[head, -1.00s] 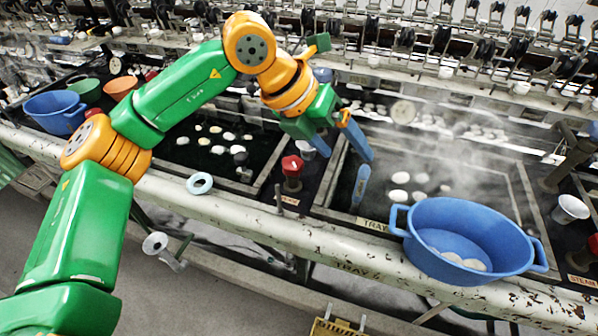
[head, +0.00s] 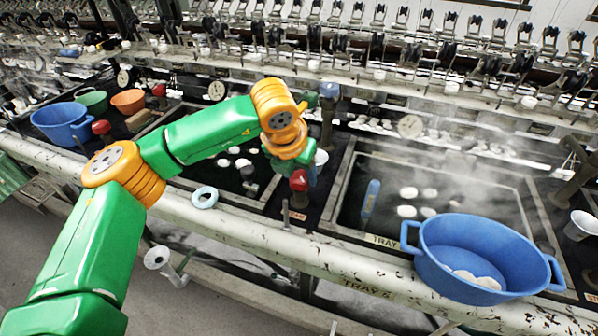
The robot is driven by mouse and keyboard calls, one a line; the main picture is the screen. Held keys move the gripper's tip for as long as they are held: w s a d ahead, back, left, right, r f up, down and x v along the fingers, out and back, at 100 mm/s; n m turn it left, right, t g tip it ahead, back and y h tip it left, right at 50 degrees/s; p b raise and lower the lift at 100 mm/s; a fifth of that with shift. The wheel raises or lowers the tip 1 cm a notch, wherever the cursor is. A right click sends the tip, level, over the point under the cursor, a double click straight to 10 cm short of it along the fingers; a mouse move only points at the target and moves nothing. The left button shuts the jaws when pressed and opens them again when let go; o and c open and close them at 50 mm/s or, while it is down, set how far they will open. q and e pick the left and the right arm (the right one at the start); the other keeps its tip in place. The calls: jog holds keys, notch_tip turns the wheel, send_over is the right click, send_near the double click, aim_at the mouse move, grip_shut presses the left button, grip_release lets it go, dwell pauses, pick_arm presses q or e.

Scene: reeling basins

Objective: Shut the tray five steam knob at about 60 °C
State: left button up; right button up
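A red steam knob (head: 299,180) stands on a dark post at the left of the steaming tray (head: 336,187). The rail in front of this tray reads TRAY 5 (head: 365,287). My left gripper (head: 307,173) points down at the red knob, its fingers mostly hidden behind or beside it. I cannot tell whether they touch or grip it. A blue thermometer (head: 370,200) leans in the tray, its reading too small to tell. My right gripper is not in view.
A blue basin (head: 480,255) with white cocoons sits on the front rail at the right. A pale blue ring (head: 205,198) lies on the rail. Another red knob (head: 101,127) and several bowls stand at the left. Steam blurs the tray's back.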

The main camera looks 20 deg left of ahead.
pick_arm(q)
grip_shut()
jog(key=shift+f+m+h+b, duration=0.1)
jog(key=shift+m+h+b, duration=0.35)
jog(key=shift+m, duration=0.45)
jog(key=shift+a+m+h, duration=0.1)
jog(key=shift+m+h, duration=0.15)
jog(key=shift+m, duration=0.55)
jog(key=shift+m+g+h, duration=0.4)
jog(key=shift+m, duration=0.8)
jog(key=shift+w+a+m+g+h+p, duration=0.1)
jog(key=shift+m+g+h+p, duration=0.35)
jog(key=shift+m, duration=0.75)
jog(key=o, duration=0.6)
grip_release()
